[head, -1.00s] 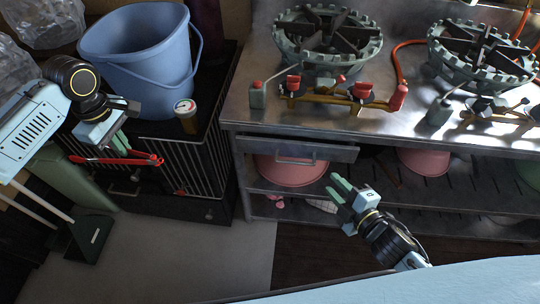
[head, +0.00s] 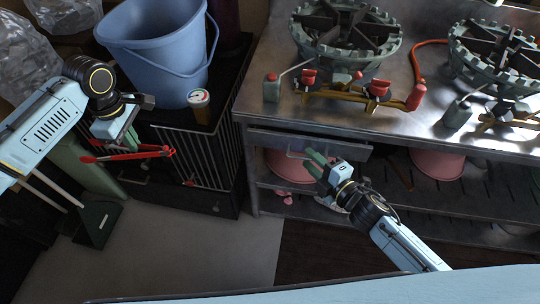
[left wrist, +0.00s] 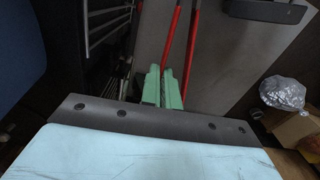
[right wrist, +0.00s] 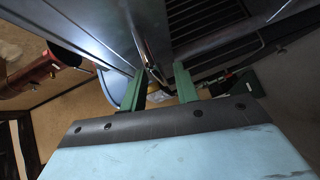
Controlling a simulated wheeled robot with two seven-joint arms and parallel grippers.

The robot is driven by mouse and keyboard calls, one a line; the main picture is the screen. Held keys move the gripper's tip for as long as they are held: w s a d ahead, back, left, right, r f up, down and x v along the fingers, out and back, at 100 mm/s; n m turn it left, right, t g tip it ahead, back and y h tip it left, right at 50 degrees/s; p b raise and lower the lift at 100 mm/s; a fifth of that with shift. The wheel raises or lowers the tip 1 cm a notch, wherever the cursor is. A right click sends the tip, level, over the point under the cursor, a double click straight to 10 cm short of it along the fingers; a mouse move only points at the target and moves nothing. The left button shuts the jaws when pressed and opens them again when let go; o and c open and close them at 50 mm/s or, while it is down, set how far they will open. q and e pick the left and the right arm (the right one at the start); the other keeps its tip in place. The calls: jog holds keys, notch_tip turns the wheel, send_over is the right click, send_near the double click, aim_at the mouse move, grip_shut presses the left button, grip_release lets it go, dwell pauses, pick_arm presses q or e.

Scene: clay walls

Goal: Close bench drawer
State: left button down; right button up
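The bench drawer (head: 350,150) is a grey metal front with a handle (head: 296,154), under the left end of the steel bench top. It appears to stand out a little from the bench; how far is unclear. My right gripper (head: 314,160) is at the drawer front, just right of the handle. In the right wrist view its green fingers (right wrist: 159,90) are apart, with metal edges beyond them; contact cannot be told. My left gripper (head: 131,138) is away at the left, closed on a red-handled tool (head: 128,155), whose red bars also show in the left wrist view (left wrist: 171,45).
The steel bench (head: 400,110) carries gas burners (head: 345,35) and red-knobbed valves. Pink bowls (head: 438,163) stand on its lower shelf. A black cabinet (head: 190,165) at left bears a blue bucket (head: 155,50) and a gauge (head: 199,100). A green dustpan (head: 98,222) stands lower left.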

jog(key=shift+x, duration=0.9)
jog(key=shift+c, duration=0.3)
grip_shut()
